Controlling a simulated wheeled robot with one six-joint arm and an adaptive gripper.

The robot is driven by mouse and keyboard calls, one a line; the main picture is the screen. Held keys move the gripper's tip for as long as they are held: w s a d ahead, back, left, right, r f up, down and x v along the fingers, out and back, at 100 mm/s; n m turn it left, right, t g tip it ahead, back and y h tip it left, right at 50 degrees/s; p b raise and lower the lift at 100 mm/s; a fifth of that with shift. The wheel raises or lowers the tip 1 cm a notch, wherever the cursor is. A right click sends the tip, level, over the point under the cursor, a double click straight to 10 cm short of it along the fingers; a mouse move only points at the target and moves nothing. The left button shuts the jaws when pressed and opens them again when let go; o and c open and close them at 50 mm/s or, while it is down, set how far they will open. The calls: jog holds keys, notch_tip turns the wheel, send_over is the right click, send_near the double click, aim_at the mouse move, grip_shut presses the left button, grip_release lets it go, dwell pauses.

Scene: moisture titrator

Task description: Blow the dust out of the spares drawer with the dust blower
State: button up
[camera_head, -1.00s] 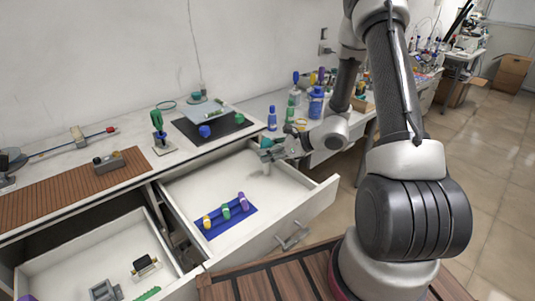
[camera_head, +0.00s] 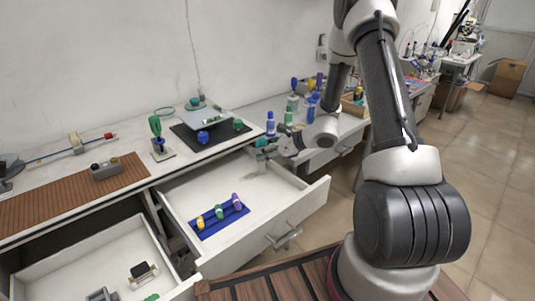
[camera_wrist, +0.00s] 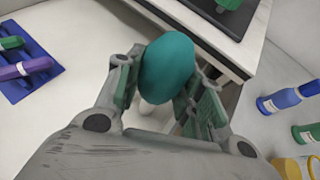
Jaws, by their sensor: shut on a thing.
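My gripper (camera_wrist: 165,95) is shut on the dust blower, whose teal bulb (camera_wrist: 167,68) stands between the fingers in the wrist view. A pale nozzle points down below the bulb, mostly hidden. In the head view the teal bulb (camera_head: 262,143) is small, at the far right corner of the right open drawer (camera_head: 300,205), over its inside. A blue mat (camera_head: 205,231) with yellow, green and purple pieces lies in this drawer. A second open drawer (camera_head: 75,254) is at lower left. I cannot tell by label which is the spares drawer, and I cannot make out dust.
The counter behind holds a dark mat (camera_head: 183,132) with a glass plate, a green-handled tool (camera_head: 156,130) and a control box (camera_head: 106,169). The left drawer holds a black-topped part (camera_head: 142,271).

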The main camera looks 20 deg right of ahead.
jog(key=shift+w+a, duration=0.1)
jog(key=shift+w, duration=0.15)
jog(key=shift+s+a, duration=1.1)
jog(key=shift+s, duration=0.2)
jog(key=shift+s+a, duration=1)
jog(key=shift+s, duration=0.25)
jog(key=shift+w+d, duration=1.05)
jog(key=shift+w, duration=0.2)
